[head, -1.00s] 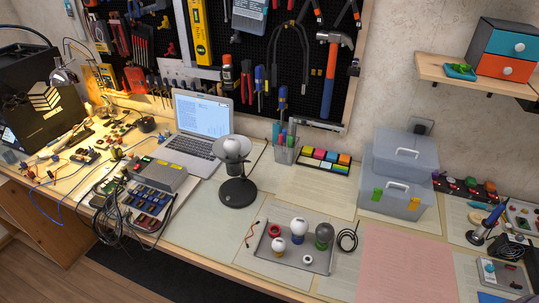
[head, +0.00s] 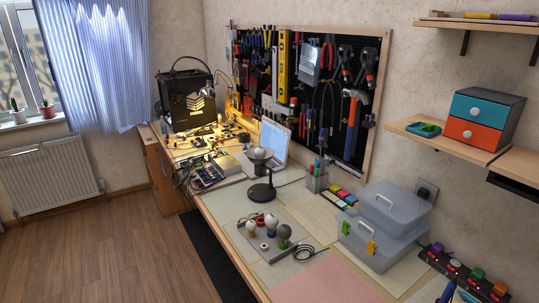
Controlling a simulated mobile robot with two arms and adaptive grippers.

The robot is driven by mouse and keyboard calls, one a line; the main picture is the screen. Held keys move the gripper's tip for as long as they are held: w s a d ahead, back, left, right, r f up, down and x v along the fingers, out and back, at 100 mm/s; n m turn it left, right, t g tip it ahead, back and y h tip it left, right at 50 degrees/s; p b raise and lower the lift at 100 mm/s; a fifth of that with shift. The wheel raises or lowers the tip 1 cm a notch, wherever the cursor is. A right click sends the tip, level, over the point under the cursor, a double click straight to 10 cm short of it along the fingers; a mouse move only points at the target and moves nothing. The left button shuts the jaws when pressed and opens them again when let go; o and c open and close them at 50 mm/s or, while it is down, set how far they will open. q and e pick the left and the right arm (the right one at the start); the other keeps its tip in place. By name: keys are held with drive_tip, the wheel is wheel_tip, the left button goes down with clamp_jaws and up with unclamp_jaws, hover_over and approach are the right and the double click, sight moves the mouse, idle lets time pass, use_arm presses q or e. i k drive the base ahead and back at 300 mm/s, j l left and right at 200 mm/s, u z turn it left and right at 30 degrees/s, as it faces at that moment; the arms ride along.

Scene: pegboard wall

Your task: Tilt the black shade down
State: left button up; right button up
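A small desk lamp stands on the workbench in the head view, with a round black base (head: 262,193) and a short stem. Its dark shade (head: 262,164) sits at the top of the stem, and a pale rounded bulb (head: 260,153) shows above it. The shade looks turned upward, but it is small and its exact angle is hard to tell. Neither of my grippers is in view.
A laptop (head: 273,142) stands just behind the lamp. A pen holder (head: 317,183) and clear storage boxes (head: 381,236) are to the right. Open floor (head: 120,230) lies left.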

sight(261, 171)
drive_tip(key=k+l, duration=0.2)
drive_tip(key=i+j+z, duration=0.1)
drive_tip(key=z, duration=0.35)
drive_tip(key=i+j+z, duration=0.1)
drive_tip(key=z, duration=0.35)
drive_tip(key=i+j+z, duration=0.3)
drive_tip(key=j, duration=0.4)
drive_tip(key=j+z, duration=0.3)
drive_tip(key=j, duration=0.35)
drive_tip(key=j+z, duration=0.35)
drive_tip(key=j, duration=0.4)
